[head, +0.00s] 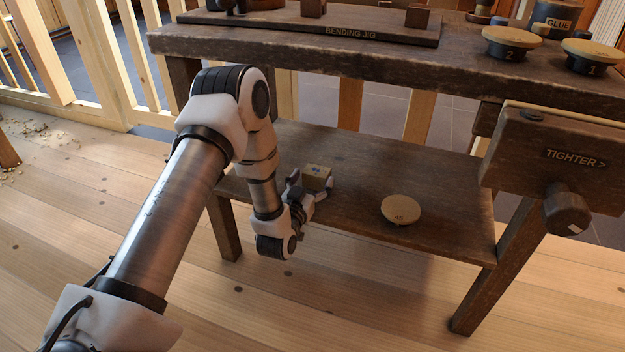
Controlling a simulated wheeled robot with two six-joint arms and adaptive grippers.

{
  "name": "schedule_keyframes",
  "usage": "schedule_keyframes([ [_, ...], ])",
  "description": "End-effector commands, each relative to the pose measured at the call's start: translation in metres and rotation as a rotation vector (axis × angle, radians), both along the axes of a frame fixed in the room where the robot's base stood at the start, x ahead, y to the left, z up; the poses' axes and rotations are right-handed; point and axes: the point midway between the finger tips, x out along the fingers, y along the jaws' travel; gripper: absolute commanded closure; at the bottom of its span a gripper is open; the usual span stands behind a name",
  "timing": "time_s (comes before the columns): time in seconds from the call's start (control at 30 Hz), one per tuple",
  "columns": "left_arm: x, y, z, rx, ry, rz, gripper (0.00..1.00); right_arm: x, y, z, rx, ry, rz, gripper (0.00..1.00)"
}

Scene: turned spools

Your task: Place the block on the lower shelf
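The small tan block (317,176), with a blue mark on top, is at the left part of the lower shelf (365,165) of the dark wooden bench. My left gripper (312,186) reaches in from the front left, its fingers apart and close to the block's near side. The fingers partly hide the block's lower edge. I cannot tell whether they grip the block or stand clear of it, nor whether the block rests fully on the shelf. My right gripper is not in view.
A round tan-topped spool (400,209) marked 45 stands on the shelf, right of the block. The benchtop (300,55) overhangs the shelf and carries a bending jig (330,28), spools and a glue pot (556,17). A vise (550,155) juts out at right. Shelf space behind the spool is clear.

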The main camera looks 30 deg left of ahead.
Motion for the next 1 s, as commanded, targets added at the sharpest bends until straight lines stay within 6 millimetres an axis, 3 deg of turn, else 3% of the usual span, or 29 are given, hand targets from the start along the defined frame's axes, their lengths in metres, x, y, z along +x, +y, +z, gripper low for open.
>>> schedule_keyframes([
  [0.43,-0.005,-0.001,0.005,0.0,0.001,0.0,0.07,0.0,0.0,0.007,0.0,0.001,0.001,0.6],
  [0.87,-0.096,-0.023,0.007,0.0,0.006,-0.001,0.07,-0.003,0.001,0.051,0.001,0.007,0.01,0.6],
  [0.9,-0.096,-0.022,-0.004,-0.001,-0.002,0.003,0.07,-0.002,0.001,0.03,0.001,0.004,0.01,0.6],
  [1.0,-0.099,-0.022,-0.006,0.002,-0.003,0.006,0.07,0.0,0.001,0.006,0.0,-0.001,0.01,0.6],
])
